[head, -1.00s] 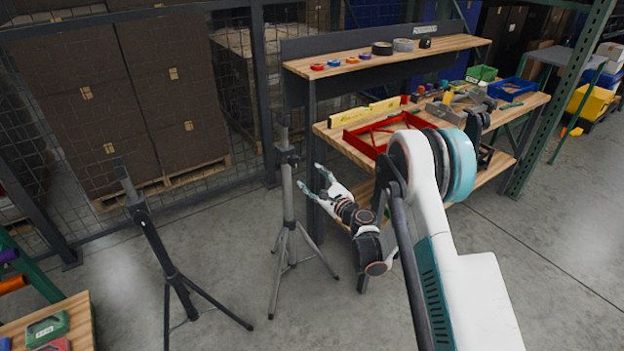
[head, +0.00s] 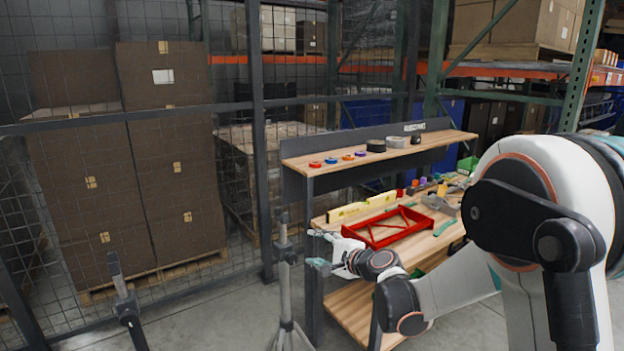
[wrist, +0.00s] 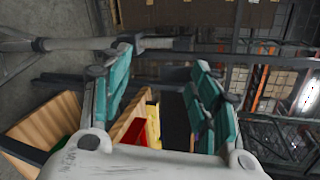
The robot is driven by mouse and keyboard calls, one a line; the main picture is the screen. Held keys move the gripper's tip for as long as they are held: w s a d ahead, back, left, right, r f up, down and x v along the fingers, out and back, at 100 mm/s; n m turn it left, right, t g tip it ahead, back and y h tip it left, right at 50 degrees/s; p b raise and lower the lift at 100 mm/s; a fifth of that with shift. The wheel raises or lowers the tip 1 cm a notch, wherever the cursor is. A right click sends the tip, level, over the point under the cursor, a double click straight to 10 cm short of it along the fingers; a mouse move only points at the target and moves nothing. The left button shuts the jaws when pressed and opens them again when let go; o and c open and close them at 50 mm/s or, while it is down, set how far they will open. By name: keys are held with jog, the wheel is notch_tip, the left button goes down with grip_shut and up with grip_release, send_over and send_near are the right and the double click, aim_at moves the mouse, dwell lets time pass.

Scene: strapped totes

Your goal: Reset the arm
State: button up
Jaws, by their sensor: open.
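My gripper (head: 318,249) is open and empty in the head view, with its fingers pointing left toward a tripod stand (head: 284,254), in front of the workbench's left end. In the wrist view the two teal-padded fingers of my gripper (wrist: 160,90) are spread apart with nothing between them. My white arm fills the right side of the head view and hides part of the bench.
The wooden workbench (head: 352,300) holds a red frame (head: 388,227), yellow levels and tools. Its upper shelf (head: 330,168) carries tape rolls. A second tripod (head: 125,300) stands at lower left. Stacked brown boxes (head: 165,150) sit behind a mesh fence.

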jog(key=s+d+r+n+g+h, duration=0.15)
jog(key=s+d+r+n, duration=0.25)
jog(key=s, duration=0.5)
jog(key=s+d+r+n+g+h, duration=0.1)
jog(key=s+d+r+n+h, duration=0.2)
jog(key=s, duration=0.7)
jog(key=s+d+f+n+h, duration=0.1)
jog(key=s+d+n, duration=0.1)
jog(key=s, duration=0.5)
jog(key=s+d+f+n+g+h, duration=0.1)
jog(key=s+d+n+h, duration=0.1)
jog(key=s+d, duration=0.3)
jog(key=s+d+f+n+g+h, duration=0.1)
jog(key=s+d+n, duration=0.2)
jog(key=s, duration=0.6)
jog(key=shift+d+f, duration=0.3)
jog(key=shift+d, duration=0.2)
jog(key=shift+h, duration=0.25)
